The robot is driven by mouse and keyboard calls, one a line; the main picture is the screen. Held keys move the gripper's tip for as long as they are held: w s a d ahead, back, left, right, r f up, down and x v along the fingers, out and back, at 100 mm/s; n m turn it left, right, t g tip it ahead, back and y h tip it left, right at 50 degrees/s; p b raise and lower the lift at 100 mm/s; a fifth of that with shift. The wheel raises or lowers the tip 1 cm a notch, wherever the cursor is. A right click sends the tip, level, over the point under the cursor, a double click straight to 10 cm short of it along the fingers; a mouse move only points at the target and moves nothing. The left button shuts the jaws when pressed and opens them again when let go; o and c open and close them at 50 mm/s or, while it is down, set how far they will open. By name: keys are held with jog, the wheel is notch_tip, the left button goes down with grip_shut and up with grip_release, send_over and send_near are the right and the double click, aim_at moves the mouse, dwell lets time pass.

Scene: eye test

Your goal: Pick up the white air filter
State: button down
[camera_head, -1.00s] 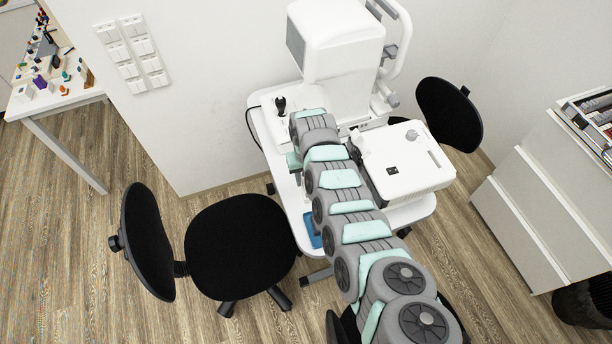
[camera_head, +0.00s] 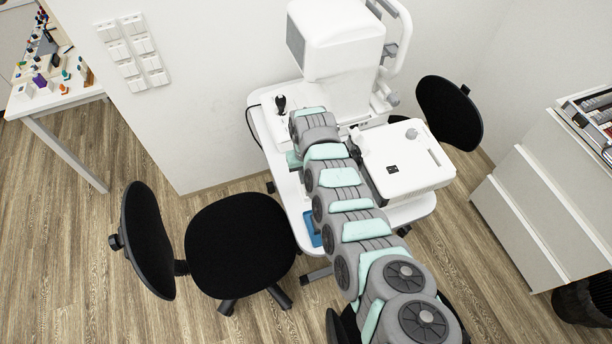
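I cannot pick out a white air filter in the head view. A white table (camera_head: 416,213) carries the eye-test device (camera_head: 340,38) and a white box-like unit (camera_head: 412,172). My segmented grey and mint arm reaches up across the table from the lower right. Its far end bends down over the table, between the joystick and the white unit. My gripper is hidden behind the arm, so its fingers and anything in them do not show. The arm also covers much of the table's middle.
A black joystick (camera_head: 281,103) stands at the table's back left. A blue item (camera_head: 312,229) lies near its front edge. Black chairs stand at left (camera_head: 240,245) and right (camera_head: 449,113). A white cabinet (camera_head: 545,205) is at far right, and a cluttered desk (camera_head: 60,101) at far left.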

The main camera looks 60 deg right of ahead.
jog(key=shift+r, duration=0.15)
jog(key=shift+r+p, duration=3.25)
jog(key=shift+r, duration=0.85)
